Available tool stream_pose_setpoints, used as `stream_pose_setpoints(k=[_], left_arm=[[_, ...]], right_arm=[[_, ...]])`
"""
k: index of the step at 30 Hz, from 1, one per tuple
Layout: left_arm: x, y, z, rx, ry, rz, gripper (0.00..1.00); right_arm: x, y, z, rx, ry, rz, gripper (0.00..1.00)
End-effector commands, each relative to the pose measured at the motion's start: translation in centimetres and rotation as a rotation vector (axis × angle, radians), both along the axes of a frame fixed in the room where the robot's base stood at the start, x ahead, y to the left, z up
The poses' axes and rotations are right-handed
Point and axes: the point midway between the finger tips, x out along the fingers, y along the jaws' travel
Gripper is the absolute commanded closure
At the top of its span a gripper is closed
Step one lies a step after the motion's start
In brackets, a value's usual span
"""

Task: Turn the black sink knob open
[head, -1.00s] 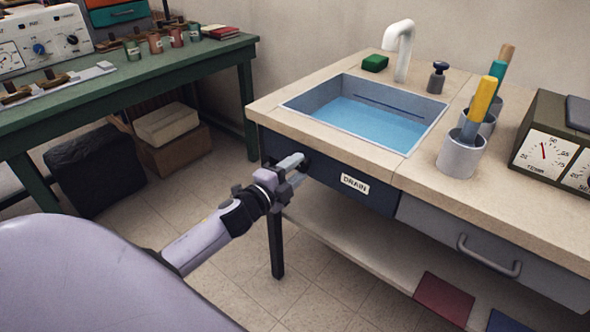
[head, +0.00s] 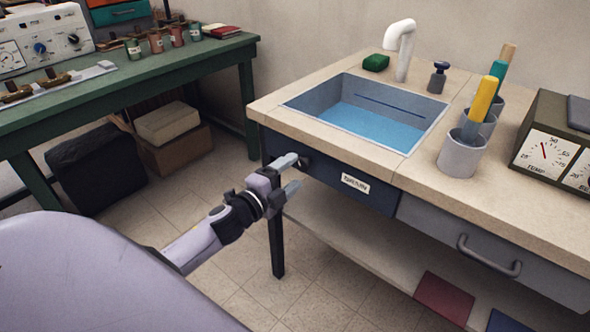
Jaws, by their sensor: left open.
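The black knob (head: 305,163) is on the dark blue front panel of the sink cabinet, left of a small white label (head: 355,184). It is partly hidden by a fingertip, so its turn angle is hard to tell. My left gripper (head: 293,174) is open and empty. Its fingers point at the panel, the upper one close to the knob; I cannot tell whether they touch. The sink basin (head: 318,97) holds blue water (head: 375,128) well below its rim. My right gripper is not in view.
A white faucet (head: 402,50), green sponge (head: 376,62) and dark valve (head: 438,78) stand behind the basin. Cups with tools (head: 462,156) and a gauge box (head: 552,150) are to the right. A drawer handle (head: 488,257) sticks out. Open floor lies left of the cabinet.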

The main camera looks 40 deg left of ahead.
Motion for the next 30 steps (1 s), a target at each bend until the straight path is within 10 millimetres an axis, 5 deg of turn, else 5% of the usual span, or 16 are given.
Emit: stream_pose_setpoints(k=[12,30], left_arm=[[-4.4,0.3,0.0,0.001,0.0,-0.001,0.33],[-4.7,0.3,0.0,0.001,-0.001,-0.001,0.33]], right_arm=[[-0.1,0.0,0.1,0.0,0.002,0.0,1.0],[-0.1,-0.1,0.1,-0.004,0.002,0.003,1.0]])
